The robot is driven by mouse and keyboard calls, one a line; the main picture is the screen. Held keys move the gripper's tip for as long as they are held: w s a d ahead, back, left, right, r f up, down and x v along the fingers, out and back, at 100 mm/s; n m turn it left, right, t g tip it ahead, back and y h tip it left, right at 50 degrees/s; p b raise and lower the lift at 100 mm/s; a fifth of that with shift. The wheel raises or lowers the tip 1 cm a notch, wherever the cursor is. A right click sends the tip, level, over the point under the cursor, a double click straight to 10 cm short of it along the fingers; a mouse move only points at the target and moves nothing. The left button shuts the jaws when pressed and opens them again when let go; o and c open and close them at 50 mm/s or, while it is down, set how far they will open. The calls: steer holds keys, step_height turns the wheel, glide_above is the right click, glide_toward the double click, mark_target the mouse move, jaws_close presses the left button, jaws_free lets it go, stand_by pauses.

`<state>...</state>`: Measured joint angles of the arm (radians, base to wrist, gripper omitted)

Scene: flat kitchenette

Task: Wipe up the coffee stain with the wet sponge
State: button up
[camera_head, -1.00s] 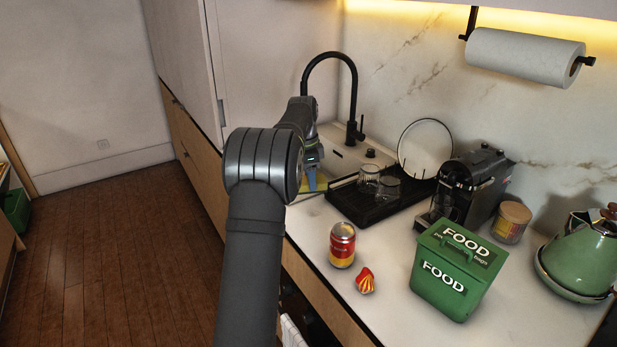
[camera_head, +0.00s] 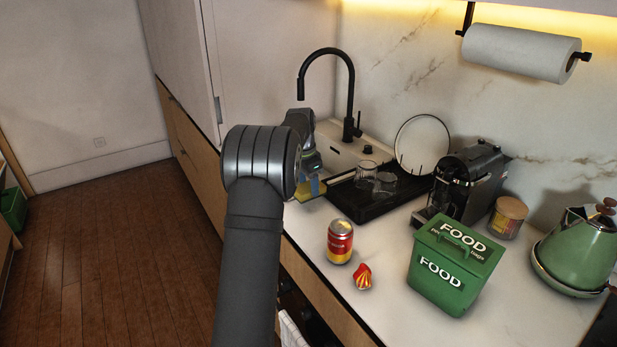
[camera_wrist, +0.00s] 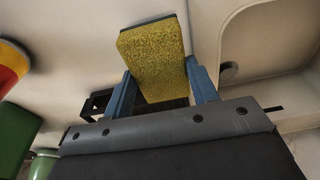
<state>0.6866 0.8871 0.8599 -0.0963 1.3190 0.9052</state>
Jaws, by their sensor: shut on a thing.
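The yellow sponge (camera_wrist: 154,52) is between the blue fingers of my gripper (camera_wrist: 160,76) in the wrist view. My gripper is shut on it, and its flat face shows between and beyond the fingertips. In the head view a bit of the sponge (camera_head: 305,189) shows beside my arm, at the sink's near edge, left of the drying rack. My arm hides part of this area. I cannot tell whether the sponge touches a surface. I cannot make out a coffee stain in either view.
The sink (camera_head: 343,147) has a tall black tap (camera_head: 351,95). A black rack (camera_head: 370,207) holds glasses. A can (camera_head: 340,241), a crumpled red-yellow wrapper (camera_head: 362,277), a green food caddy (camera_head: 450,270), a coffee machine (camera_head: 466,187) and a kettle (camera_head: 577,250) stand right.

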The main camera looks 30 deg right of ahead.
mark_target(311, 196)
step_height(311, 196, down, 4)
steer(key=shift+r, duration=0.25)
steer(key=shift+s+f, duration=0.25)
steer(key=shift+s, duration=1.85)
steer(key=w, duration=0.4)
steer(key=shift+w+r, duration=0.1)
steer(key=shift+r, duration=3.95)
